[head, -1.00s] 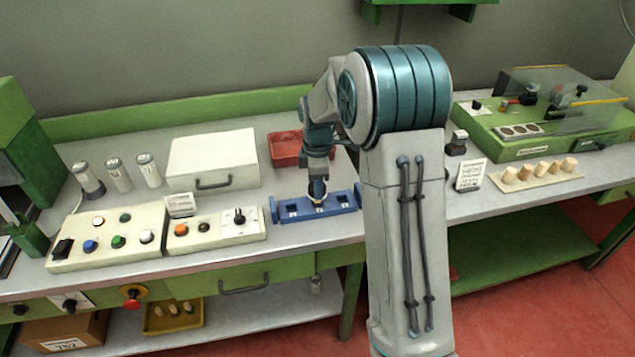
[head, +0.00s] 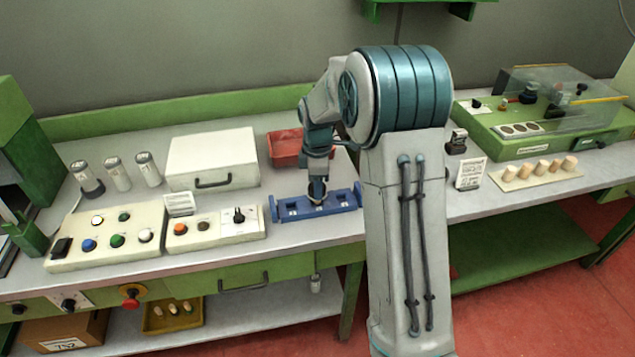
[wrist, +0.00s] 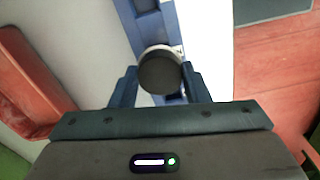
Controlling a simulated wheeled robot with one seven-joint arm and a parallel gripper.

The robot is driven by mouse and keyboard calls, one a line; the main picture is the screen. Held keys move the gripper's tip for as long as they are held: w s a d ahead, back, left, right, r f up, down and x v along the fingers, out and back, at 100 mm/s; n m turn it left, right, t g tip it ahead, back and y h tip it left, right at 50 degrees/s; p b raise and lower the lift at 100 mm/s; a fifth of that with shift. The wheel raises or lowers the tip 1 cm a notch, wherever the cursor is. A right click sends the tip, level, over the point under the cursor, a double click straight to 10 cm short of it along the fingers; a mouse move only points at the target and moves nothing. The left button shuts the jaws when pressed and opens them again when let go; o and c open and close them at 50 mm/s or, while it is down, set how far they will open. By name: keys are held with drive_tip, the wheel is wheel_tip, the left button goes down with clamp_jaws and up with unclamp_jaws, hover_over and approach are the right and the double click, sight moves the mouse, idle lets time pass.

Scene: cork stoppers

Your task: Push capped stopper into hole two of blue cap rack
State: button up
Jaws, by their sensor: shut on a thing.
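The blue cap rack (head: 354,198) lies near the front edge of the bench, with square recesses along its top. My gripper (head: 317,198) points straight down over the rack's middle position. In the wrist view, my gripper (wrist: 160,80) has its fingers on both sides of the capped stopper (wrist: 159,72), which shows a round dark cap with a pale rim. The rack (wrist: 153,27) runs beneath it there. My gripper is shut on the stopper. The stopper's lower end and the hole under it are hidden, so I cannot tell how deep it sits.
A control panel (head: 216,230) with knobs stands close left of the rack. A red tray (head: 286,148) and a white case (head: 212,158) are behind. Several pale corks (head: 541,168) stand on a board at the right.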

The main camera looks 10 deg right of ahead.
drive_tip(key=shift+f+b, duration=0.65)
drive_tip(key=shift+f, duration=0.35)
idle(0.8)
drive_tip(key=o, duration=1.1)
drive_tip(key=shift+r, duration=0.1)
wheel_tip(320, 180, up, 14)
